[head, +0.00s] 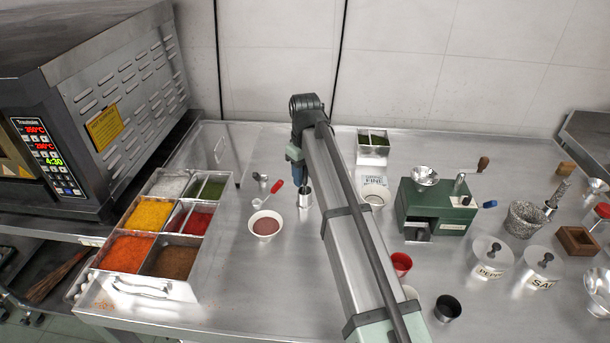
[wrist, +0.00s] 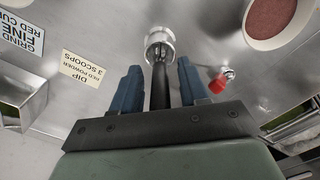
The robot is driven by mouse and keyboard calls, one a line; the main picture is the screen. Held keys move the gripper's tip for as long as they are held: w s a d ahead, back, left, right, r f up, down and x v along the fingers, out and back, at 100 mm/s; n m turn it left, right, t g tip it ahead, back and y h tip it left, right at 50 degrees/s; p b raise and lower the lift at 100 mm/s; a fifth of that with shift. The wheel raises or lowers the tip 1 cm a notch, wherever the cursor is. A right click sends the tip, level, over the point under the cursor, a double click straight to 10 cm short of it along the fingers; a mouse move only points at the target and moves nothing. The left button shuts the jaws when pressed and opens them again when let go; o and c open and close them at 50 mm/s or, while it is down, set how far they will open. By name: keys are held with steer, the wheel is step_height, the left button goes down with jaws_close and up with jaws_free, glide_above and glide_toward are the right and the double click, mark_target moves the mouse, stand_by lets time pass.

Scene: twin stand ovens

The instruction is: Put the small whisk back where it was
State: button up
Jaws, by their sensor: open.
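The small whisk (wrist: 160,88) has a black handle and a wire head. In the wrist view its head is inside the mouth of a small metal cup (wrist: 168,37), and its handle runs back between my two blue fingers. My gripper (wrist: 158,70) is open, with a gap on either side of the handle. In the head view the metal cup (head: 305,198) stands on the steel table just below my gripper (head: 298,176). The whisk is hard to make out there, mostly hidden by my gripper and arm.
A white bowl of reddish powder (head: 265,226) and a red-handled scoop (head: 276,187) are left of the cup. A spice tray (head: 150,288) stands further left. A green grinder (head: 437,208), red cup (head: 401,263) and black cup (head: 447,308) are to the right.

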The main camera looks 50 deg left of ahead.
step_height(320, 180, up, 12)
steer(key=shift+f, duration=0.1)
stand_by(0.4)
steer(key=shift+w, duration=0.1)
stand_by(0.4)
